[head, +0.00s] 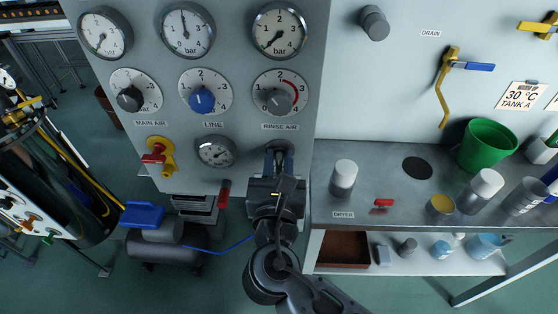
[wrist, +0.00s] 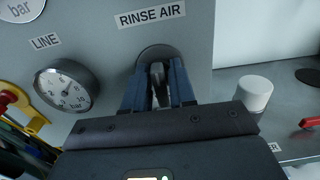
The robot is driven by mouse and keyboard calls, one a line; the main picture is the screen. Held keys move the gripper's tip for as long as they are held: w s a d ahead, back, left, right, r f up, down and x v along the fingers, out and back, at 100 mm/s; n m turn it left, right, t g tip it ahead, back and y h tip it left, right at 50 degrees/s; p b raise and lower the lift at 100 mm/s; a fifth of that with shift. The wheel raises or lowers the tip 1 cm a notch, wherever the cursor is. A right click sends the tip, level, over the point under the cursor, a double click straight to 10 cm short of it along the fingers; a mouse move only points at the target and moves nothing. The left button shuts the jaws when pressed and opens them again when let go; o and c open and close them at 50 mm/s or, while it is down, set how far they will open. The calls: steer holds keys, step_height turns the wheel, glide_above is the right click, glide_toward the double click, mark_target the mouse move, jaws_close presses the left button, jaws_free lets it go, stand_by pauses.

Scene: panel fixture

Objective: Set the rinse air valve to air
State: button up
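The rinse air valve (wrist: 158,78) sits under the RINSE AIR label on the grey panel, with a round dark face and a narrow grey handle. My gripper (head: 280,160) is at the valve, pointing into the panel. In the wrist view, the two blue-grey fingers of my gripper (wrist: 159,85) stand apart, one on each side of the handle. I cannot tell whether they press on it. The fingers hide most of the valve face and any position marks, so its setting cannot be read.
Above is the rinse air regulator knob (head: 278,101); left are the LINE knob (head: 202,100), a small gauge (head: 216,152) and a red-handled yellow valve (head: 158,156). A bench at right holds a white-capped container (head: 343,178) close to my gripper and a green bucket (head: 487,145).

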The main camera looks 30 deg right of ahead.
jaws_close()
steer(key=m+b, duration=0.1)
steer(key=m, duration=0.3)
steer(key=shift+d+m, duration=0.1)
steer(key=shift+m, duration=0.2)
steer(key=m+b, duration=0.1)
steer(key=m, duration=0.2)
steer(key=shift+s+f+m+b, duration=0.1)
steer(key=shift+f+m+b, duration=0.05)
steer(key=shift+m+b, duration=0.15)
steer(key=m+b, duration=0.3)
steer(key=m, duration=0.2)
steer(key=shift+d+f, duration=0.1)
steer(key=shift+f, duration=0.05)
steer(key=shift+m+b, duration=1.7)
steer(key=shift+m, duration=0.7)
